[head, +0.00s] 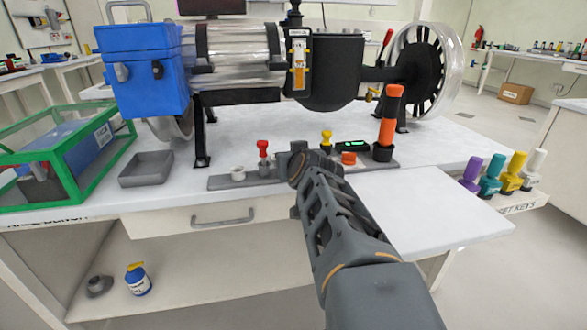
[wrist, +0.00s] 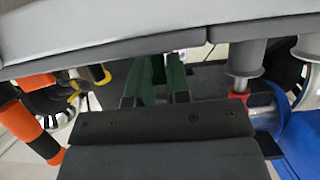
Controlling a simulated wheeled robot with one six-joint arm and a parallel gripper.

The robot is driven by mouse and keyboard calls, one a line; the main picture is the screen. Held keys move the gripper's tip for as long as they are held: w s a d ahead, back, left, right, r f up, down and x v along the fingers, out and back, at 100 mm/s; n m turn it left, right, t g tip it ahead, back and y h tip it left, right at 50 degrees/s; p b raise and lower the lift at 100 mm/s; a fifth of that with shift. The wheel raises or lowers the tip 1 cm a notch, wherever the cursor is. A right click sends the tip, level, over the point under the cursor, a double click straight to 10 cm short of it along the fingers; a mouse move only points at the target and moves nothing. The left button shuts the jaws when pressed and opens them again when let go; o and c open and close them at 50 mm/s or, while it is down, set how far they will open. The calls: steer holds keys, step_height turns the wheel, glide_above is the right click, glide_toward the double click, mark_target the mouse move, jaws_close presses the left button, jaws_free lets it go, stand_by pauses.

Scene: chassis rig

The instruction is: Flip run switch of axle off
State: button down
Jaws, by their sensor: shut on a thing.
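A grey control strip (head: 228,182) lies along the front of the bench. My gripper (head: 298,158) reaches down to the middle of this strip, between a red-topped control (head: 262,150) and a yellow-topped control (head: 326,139). In the wrist view my gripper (wrist: 163,82) shows two green fingers close together, shut on a small piece that they mostly hide. By its place on the strip it looks like the run switch, but no label is readable. Whether it is tipped on or off cannot be seen.
An orange-banded handle (head: 389,115) stands right of my gripper, near a small green display (head: 353,146) and a low orange knob (head: 348,158). The axle rig with a blue housing (head: 145,70) stands behind. A grey tray (head: 146,169) and a green-framed case (head: 85,140) stand left.

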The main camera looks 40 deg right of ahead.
steer(key=shift+t, duration=0.3)
stand_by(0.5)
steer(key=c, duration=1.1)
jaws_free()
steer(key=shift+a, duration=0.1)
steer(key=shift+r, duration=0.1)
